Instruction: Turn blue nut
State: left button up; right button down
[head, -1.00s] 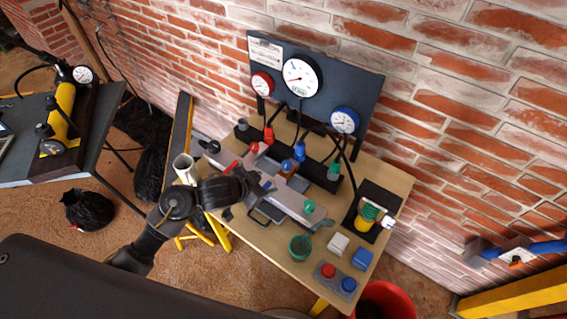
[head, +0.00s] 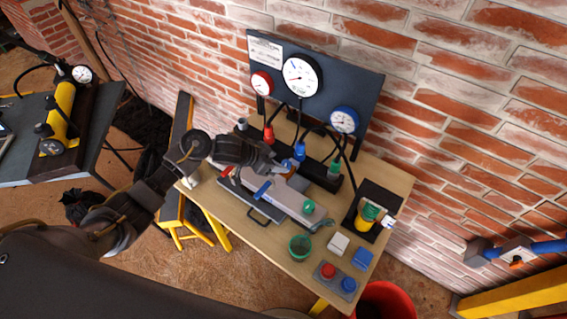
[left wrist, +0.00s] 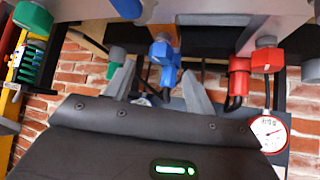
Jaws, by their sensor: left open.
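The blue nut (head: 300,151) sits on the dark manifold below the gauge panel, between a red fitting (head: 269,134) and a green fitting (head: 334,168). My left gripper (head: 284,166) is open, just left of the blue nut and close to it. In the left wrist view, the picture is upside down and the blue nut (left wrist: 163,56) shows between the two fingers of the left gripper (left wrist: 158,84), near their tips. I cannot tell whether the fingers touch it. My right gripper is not in view.
The gauge panel (head: 350,83) stands behind the manifold, with hoses hanging down. A grey fixture with a blue handle (head: 263,190) lies in front. A green cup (head: 300,246), a button box (head: 337,279) and small blocks fill the front right of the wooden table (head: 240,223).

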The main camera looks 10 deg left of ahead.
aim_at(286, 163)
pick_arm(q)
jog(key=shift+x, duration=2.35)
